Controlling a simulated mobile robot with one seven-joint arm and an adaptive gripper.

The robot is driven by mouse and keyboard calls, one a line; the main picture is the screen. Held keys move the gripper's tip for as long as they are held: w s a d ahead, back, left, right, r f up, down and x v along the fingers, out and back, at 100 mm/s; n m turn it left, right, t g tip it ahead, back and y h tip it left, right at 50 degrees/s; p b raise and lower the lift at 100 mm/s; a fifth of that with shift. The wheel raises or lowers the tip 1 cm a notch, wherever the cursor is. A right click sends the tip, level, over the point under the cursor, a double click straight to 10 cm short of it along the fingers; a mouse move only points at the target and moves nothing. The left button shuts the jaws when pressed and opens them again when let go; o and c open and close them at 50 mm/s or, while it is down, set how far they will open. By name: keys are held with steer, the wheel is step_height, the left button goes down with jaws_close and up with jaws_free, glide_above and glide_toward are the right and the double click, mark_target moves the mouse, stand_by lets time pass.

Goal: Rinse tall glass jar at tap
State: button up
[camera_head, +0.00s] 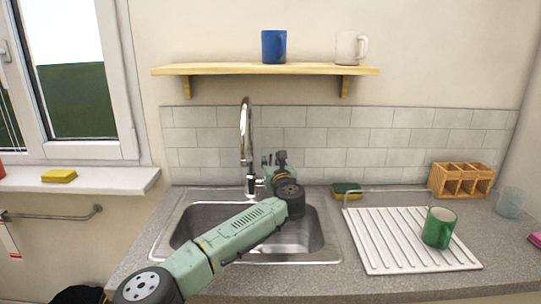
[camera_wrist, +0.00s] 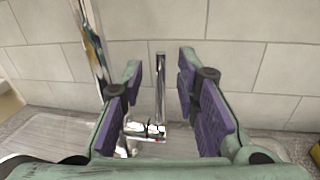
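The chrome tap (camera_head: 245,140) rises behind the sink (camera_head: 318,232), with its spout arching upward. In the wrist view the tap (camera_wrist: 150,130) shows its lever and base ahead of and partly between my fingers. My gripper (camera_head: 275,163) is above the back of the sink, just right of the tap. In the wrist view my gripper (camera_wrist: 160,72) is open, its purple pads wide apart with no jar visible between them. A clear glass vessel (camera_head: 510,202) stands at the right end of the counter; I cannot tell whether it is the tall jar.
A white drying rack (camera_head: 375,250) right of the sink holds a green mug (camera_head: 439,228). A wooden organizer (camera_head: 462,180) and a sponge (camera_head: 346,190) stand behind it. The shelf (camera_head: 215,69) holds a blue mug (camera_head: 273,46) and a white mug (camera_head: 350,48). Another sponge (camera_head: 59,176) lies on the windowsill.

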steer(key=shift+w+a, duration=0.25)
steer(key=shift+w, duration=1)
jaws_close()
